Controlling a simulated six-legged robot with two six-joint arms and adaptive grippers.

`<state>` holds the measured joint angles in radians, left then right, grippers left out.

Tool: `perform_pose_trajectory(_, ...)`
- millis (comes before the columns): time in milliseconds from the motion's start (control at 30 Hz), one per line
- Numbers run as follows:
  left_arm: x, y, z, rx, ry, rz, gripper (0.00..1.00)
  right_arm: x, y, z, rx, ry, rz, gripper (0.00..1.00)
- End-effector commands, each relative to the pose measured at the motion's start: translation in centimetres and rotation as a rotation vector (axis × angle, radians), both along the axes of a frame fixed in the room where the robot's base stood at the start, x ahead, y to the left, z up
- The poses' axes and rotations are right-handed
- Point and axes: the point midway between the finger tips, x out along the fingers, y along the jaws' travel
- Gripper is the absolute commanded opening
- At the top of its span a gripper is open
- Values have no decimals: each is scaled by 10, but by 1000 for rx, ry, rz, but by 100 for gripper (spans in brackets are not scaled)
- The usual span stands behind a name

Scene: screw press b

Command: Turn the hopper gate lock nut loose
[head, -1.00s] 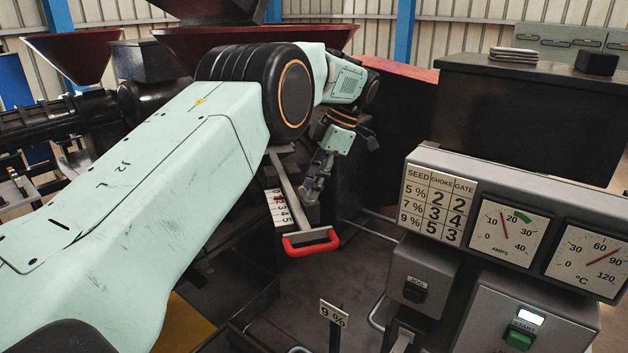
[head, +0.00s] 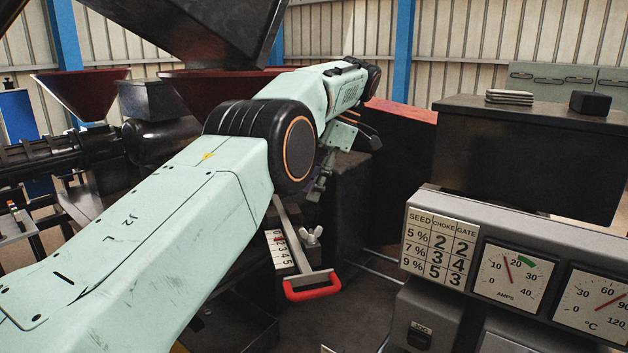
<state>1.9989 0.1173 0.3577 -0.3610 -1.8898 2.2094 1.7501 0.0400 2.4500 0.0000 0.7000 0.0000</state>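The lock nut (head: 312,237) is a small pale metal wing nut, standing on the hopper gate slide. The slide is a flat grey bar (head: 291,232) with a red handle (head: 313,286) at its near end. A white number scale (head: 280,250) lies along its left side. My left gripper (head: 319,188) is above and beyond the wing nut, apart from it. It is small and partly hidden behind my arm's elbow, so its finger opening is unclear. My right gripper is not in view.
A control panel with a seed, choke and gate chart (head: 440,240), an amps gauge (head: 510,277) and a temperature gauge (head: 597,305) stands at the right. A dark box (head: 530,155) is behind it. Red-rimmed hoppers and dark machinery fill the left and back.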

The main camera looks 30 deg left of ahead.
Motion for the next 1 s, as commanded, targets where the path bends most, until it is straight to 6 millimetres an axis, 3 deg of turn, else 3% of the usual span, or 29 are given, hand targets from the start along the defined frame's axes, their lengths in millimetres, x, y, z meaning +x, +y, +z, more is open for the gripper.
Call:
perform_pose_trajectory(233,0,0,9,0,-1,-1,32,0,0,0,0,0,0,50)
perform_pose_trajectory(1000,-1,0,10,-1,-1,0,32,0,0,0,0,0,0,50)
